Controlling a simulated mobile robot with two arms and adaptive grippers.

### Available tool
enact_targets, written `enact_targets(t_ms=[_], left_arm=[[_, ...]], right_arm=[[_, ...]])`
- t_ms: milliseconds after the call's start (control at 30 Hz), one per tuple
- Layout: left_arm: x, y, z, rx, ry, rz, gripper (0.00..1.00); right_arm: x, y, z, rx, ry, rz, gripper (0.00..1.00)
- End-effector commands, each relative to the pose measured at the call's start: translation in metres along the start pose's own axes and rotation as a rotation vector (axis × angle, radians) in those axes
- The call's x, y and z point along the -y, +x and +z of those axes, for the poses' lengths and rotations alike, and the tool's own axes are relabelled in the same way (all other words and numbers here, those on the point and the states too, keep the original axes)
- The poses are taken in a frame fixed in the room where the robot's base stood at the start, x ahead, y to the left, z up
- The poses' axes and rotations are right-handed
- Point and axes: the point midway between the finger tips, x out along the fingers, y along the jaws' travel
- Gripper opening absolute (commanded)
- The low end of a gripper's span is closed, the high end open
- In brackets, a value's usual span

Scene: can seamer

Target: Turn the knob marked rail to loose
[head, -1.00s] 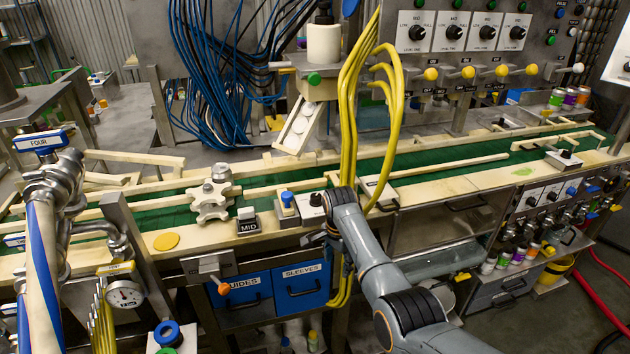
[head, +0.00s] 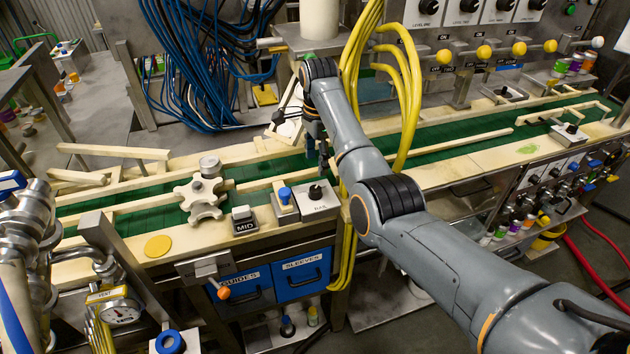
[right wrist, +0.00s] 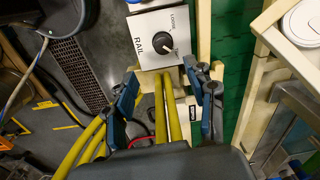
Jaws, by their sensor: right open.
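The rail knob (right wrist: 162,43) is a round black knob on a white plate (right wrist: 143,26) marked RAIL in the right wrist view. Its white pointer is turned to the lower right of that picture, and small lettering, seemingly LOOSE, stands at the upper right. In the head view the knob (head: 315,192) sits on a small box at the conveyor's front edge. My right gripper (head: 319,146) is above and behind it there, over the green belt. In the right wrist view the open fingers (right wrist: 168,79) are apart, short of the knob and not touching it. My left gripper is out of view.
Yellow hoses (right wrist: 165,110) run between and beside my right fingers in the wrist view; the head view shows them hanging (head: 350,100) right of the knob. A blue button (head: 285,195), a MID block (head: 244,219) and a star wheel (head: 203,196) stand left of the knob.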

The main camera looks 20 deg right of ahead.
Motion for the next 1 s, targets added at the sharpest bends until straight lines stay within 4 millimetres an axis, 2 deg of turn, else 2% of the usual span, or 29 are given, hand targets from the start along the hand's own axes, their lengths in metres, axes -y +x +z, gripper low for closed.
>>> enact_targets(t_ms=[33,100,167,267,400,500,567,967,1000], left_arm=[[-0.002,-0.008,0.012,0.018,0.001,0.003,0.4],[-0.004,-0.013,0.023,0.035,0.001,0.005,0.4],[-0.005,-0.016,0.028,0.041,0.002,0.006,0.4],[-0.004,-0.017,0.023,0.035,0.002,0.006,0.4],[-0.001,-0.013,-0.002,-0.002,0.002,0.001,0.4],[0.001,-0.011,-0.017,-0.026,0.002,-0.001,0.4],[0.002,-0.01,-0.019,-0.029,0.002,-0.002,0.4],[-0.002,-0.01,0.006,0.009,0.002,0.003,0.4],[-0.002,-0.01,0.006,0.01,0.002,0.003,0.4]], right_arm=[[-0.001,0.009,0.0,0.0,0.0,0.006,0.55],[-0.001,0.025,0.0,0.0,0.0,0.006,0.55],[-0.001,0.038,0.0,0.0,0.0,0.006,0.55],[-0.001,0.061,0.0,0.0,0.0,0.005,0.55],[0.0,0.085,0.0,0.0,0.0,0.002,0.55],[0.0,0.095,0.0,0.0,0.0,0.001,0.55],[0.0,0.099,0.0,0.0,0.0,0.001,0.55],[0.0,0.103,-0.001,0.0,0.0,-0.001,0.55],[0.0,0.103,-0.001,0.0,0.0,-0.001,0.47]])
